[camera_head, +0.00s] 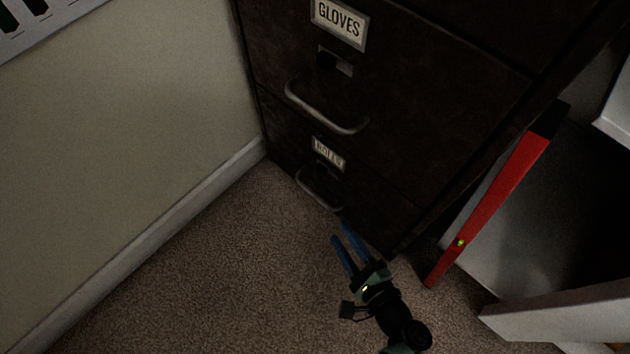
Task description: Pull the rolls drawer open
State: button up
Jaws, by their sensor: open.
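The rolls drawer (372,202) is the lower front of a dark cabinet, just above the carpet. It looks shut, flush with the cabinet. Its small label (328,154) is hard to read. A curved metal handle (318,190) sits below the label. My gripper (340,230) has two blue fingers, parted and empty, pointing up toward the drawer. The fingertips show just below and right of the handle, apart from it in the picture; the exact depth gap I cannot tell.
The gloves drawer (420,95) with its own handle (325,112) is above. A beige wall (130,130) stands close at left. A red level-like bar (490,205) leans at right, near a pale frame (560,318). Bare carpet (220,270) lies in front.

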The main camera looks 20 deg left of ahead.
aim_at(316, 196)
jog(key=b+x, duration=0.6)
jog(key=x, duration=0.6)
jog(key=shift+f+b, duration=0.15)
jog(key=shift+b, duration=0.15)
jog(key=shift+w+a, duration=0.2)
jog(key=shift+c, duration=0.3)
grip_shut()
dwell(0.4)
